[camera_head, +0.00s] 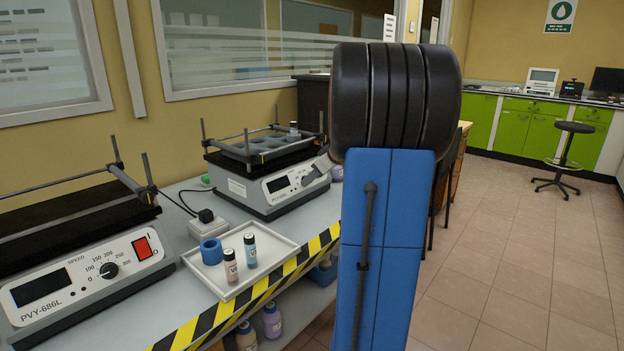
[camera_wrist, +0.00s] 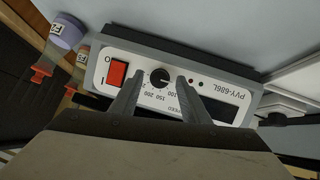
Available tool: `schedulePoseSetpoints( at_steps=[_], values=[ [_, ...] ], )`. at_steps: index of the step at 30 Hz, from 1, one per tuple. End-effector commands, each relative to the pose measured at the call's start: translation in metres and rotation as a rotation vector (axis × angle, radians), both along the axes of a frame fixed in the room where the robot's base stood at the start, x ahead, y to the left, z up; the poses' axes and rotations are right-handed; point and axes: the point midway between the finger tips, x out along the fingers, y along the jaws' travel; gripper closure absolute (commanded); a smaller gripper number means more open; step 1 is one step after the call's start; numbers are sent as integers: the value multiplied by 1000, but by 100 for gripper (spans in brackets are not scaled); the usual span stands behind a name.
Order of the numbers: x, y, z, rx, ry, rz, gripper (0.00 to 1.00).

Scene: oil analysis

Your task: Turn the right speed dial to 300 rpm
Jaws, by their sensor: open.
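The right shaker (camera_head: 275,190) stands on the bench with a control panel on its front. In the wrist view its panel is upside down, with a black speed dial (camera_wrist: 160,77), a red rocker switch (camera_wrist: 117,74) and a dark display (camera_wrist: 219,108). The dial's pointer setting is too small to read. My gripper (camera_wrist: 161,81) is open, its two grey fingers on either side of the dial in the picture. Whether they touch it I cannot tell. In the head view my arm hides part of the area right of the shaker.
A second shaker (camera_head: 90,245) stands at the left. Striped tape (camera_head: 250,295) marks the bench's front edge.

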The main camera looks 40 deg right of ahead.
Motion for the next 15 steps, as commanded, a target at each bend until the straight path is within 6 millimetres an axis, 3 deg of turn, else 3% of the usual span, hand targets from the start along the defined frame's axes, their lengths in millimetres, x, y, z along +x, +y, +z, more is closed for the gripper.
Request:
schedulePoseSetpoints(
  at_steps=[14, 15],
  values=[
    [9, 0, -8, -1, 0, -1, 58],
    [9, 0, -8, -1, 0, -1, 68]
  ],
)
